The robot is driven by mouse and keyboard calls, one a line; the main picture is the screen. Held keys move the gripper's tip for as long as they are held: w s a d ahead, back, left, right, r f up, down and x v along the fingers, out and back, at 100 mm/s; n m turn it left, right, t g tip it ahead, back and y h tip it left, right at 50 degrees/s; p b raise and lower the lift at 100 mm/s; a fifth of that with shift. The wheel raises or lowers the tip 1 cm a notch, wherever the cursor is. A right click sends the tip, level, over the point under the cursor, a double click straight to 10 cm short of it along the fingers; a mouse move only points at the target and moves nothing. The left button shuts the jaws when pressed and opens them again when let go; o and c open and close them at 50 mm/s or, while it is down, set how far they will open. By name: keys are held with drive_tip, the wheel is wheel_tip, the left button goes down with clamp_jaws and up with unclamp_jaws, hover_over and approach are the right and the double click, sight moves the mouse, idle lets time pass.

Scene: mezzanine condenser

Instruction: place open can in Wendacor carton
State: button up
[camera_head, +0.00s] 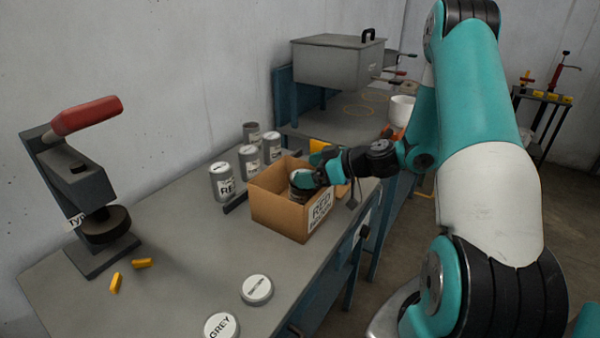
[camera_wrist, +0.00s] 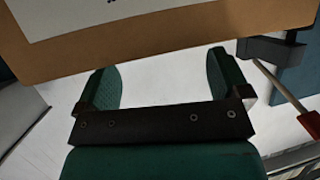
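The brown open-topped carton (camera_head: 277,214), labelled "RED", stands near the right edge of the bench.
Several grey cans, one being the can (camera_head: 222,182) labelled "RE", stand behind the carton. Two white lids (camera_head: 257,289) (camera_head: 221,325) lie at the front. A red-handled press (camera_head: 88,190) and yellow pieces (camera_head: 141,263) are at left. The bench middle (camera_head: 190,240) is clear.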

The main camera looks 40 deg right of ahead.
drive_tip(key=b+v, duration=0.1)
drive_tip(key=v, duration=0.7)
drive_tip(key=s+a+r+n+g, duration=0.1)
drive_tip(key=s+a+r+g, duration=0.15)
drive_tip(key=a, duration=0.45)
drive_tip(key=s+a+r+n+g+y, duration=0.1)
drive_tip(key=a+g, duration=0.2)
drive_tip(key=a, duration=0.5)
drive_tip(key=s+a+r+g, duration=0.1)
drive_tip(key=a+r+g, duration=0.15)
drive_tip(key=a, duration=0.45)
drive_tip(key=s+a+r+g+h, duration=0.1)
drive_tip(key=s+a+h, duration=0.1)
drive_tip(key=s+a, duration=0.2)
drive_tip(key=s+a+r+m+g+h, duration=0.1)
drive_tip(key=s+a, duration=0.3)
drive_tip(key=s, duration=0.6)
drive_tip(key=shift+s+a+r+g+h, duration=0.25)
drive_tip(key=shift+s+r+g+h, duration=0.15)
drive_tip(key=shift+r+g, duration=0.4)
drive_tip(key=shift+r+p, duration=0.55)
drive_tip(key=shift+r, duration=0.05)
